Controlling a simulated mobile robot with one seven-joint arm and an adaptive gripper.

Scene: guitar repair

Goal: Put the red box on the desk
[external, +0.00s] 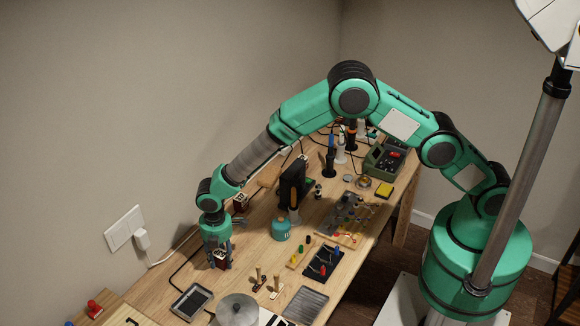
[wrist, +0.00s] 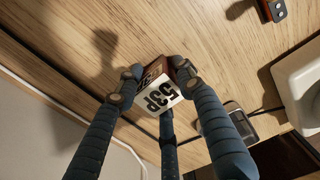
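The red box (wrist: 157,94) shows in the wrist view with a white face marked "53P" and dark reddish sides. My gripper (wrist: 154,78) is shut on it, with dark blue fingers around its sides. In the external view, my gripper (external: 218,262) points down over the left part of the wooden desk (external: 248,258), and the box (external: 220,259) shows partly between the fingers. The wrist view shows wood and a shadow beyond the box. Whether the box's underside touches the desk cannot be told.
A similar small reddish box (external: 240,203) stands behind my gripper near the wall. A dark-screened device (external: 191,302) lies in front. A teal jar (external: 281,230) and a black stand (external: 293,184) are to the right. Bare wood lies between gripper and jar.

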